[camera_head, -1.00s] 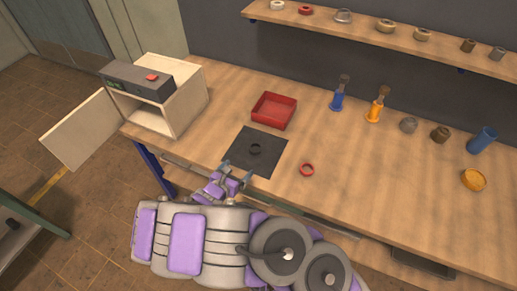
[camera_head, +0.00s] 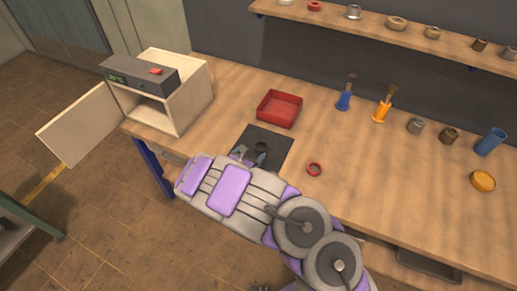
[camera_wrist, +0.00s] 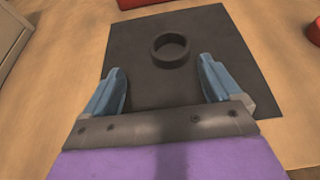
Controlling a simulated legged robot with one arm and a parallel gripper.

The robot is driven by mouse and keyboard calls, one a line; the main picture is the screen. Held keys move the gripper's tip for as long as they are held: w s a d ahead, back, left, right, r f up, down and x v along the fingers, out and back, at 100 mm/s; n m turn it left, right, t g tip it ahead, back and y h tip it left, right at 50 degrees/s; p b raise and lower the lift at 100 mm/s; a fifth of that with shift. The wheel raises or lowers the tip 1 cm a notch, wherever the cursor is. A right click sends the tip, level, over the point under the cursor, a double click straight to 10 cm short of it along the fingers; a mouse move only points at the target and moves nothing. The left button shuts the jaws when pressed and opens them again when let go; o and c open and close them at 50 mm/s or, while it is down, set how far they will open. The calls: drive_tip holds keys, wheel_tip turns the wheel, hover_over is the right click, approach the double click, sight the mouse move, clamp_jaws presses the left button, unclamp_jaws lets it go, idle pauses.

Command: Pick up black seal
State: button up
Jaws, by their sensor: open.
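The black seal (camera_wrist: 171,49) is a dark ring lying flat on a dark square mat (camera_wrist: 133,35) in the wrist view. In the head view the seal (camera_head: 261,146) shows partly at the tip of my arm, on the mat (camera_head: 280,142). My gripper (camera_wrist: 163,85) is open and empty, with its two blue fingers apart. In the wrist view the seal lies just beyond the fingertips, roughly centred between them. In the head view my gripper (camera_head: 249,154) is over the mat, close to the seal, and my arm hides part of the mat.
A red tray (camera_head: 279,109) stands behind the mat. A red ring (camera_head: 314,169) lies to its right. An open box-shaped machine (camera_head: 158,90) stands at the left. Blue and orange brushes (camera_head: 382,105), small parts and a blue cup (camera_head: 490,142) stand farther right.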

sight(257, 150)
drive_tip(key=w+d, duration=0.2)
drive_tip(key=w+d+f+b, duration=0.1)
drive_tip(key=w+d, duration=0.1)
drive_tip(key=shift+f, duration=0.1)
drive_tip(key=shift+s+a, duration=0.1)
drive_tip(key=shift+a, duration=0.5)
drive_tip(key=shift+c, duration=0.7)
drive_tip(key=shift+a+f, duration=0.15)
drive_tip(key=shift+a, duration=0.15)
drive_tip(key=c, duration=0.3)
drive_tip(key=shift+d, duration=0.65)
drive_tip(key=c, duration=0.6)
drive_tip(key=shift+c, duration=0.4)
drive_tip(key=shift+a, duration=0.1)
drive_tip(key=shift+a, duration=0.2)
